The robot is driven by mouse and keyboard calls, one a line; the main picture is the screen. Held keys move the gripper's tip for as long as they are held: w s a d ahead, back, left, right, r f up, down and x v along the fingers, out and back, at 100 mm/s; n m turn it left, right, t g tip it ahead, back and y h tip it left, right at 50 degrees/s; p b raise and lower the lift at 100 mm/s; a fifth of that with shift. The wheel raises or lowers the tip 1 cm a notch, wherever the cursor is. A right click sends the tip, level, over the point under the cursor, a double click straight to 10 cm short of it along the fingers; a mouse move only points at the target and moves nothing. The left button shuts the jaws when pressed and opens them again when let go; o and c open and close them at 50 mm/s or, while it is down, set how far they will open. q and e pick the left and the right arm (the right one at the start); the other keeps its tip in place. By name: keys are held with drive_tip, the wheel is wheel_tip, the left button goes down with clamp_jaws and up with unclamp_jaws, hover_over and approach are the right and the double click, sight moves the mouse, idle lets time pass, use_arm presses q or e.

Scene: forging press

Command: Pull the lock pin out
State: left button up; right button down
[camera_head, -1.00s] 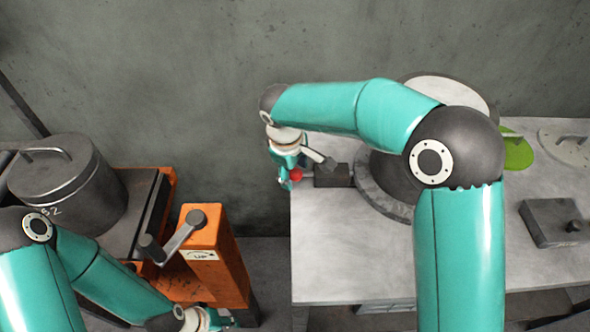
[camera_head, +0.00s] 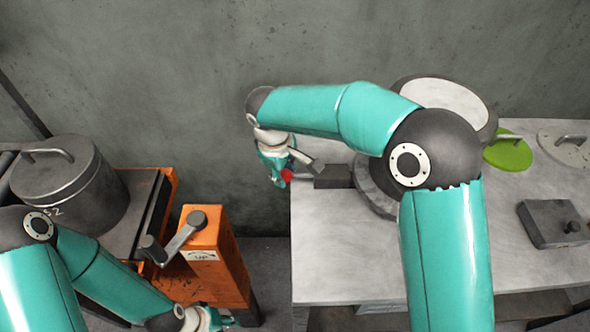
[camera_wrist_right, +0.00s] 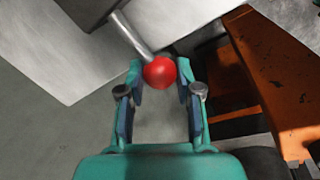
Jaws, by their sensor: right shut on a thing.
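The lock pin shows as a red ball knob (camera_head: 287,175) on a grey rod, just left of a dark block (camera_head: 334,176) at the left edge of the grey table. In the right wrist view the red knob (camera_wrist_right: 160,72) sits between my fingertips, and the rod (camera_wrist_right: 133,36) runs up-left to the dark block. My right gripper (camera_head: 284,178) is shut on the knob, just off the table's left edge. I cannot tell how much of the rod is inside the block. My left gripper (camera_head: 215,322) is low at the bottom edge, partly cut off; its jaws are unclear.
A round dark press part (camera_head: 371,188) stands beside the block, partly behind my right arm. An orange crank stand (camera_head: 215,258) and a lidded pot (camera_head: 70,185) are at left. A green disc (camera_head: 509,152) and a dark lidded box (camera_head: 552,224) lie at right. The table's (camera_head: 335,250) front is clear.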

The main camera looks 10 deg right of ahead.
drive_tip(key=shift+w+a, duration=0.1)
drive_tip(key=shift+a, duration=0.45)
drive_tip(key=c, duration=0.8)
unclamp_jaws()
drive_tip(key=shift+a, duration=0.15)
drive_tip(key=shift+r, duration=0.1)
drive_tip(key=r, duration=0.3)
drive_tip(key=s+a+r, duration=0.1)
drive_tip(key=r, duration=0.7)
drive_tip(key=shift+s+a+r, duration=0.2)
drive_tip(key=shift+s+r, duration=0.05)
drive_tip(key=shift+s, duration=0.05)
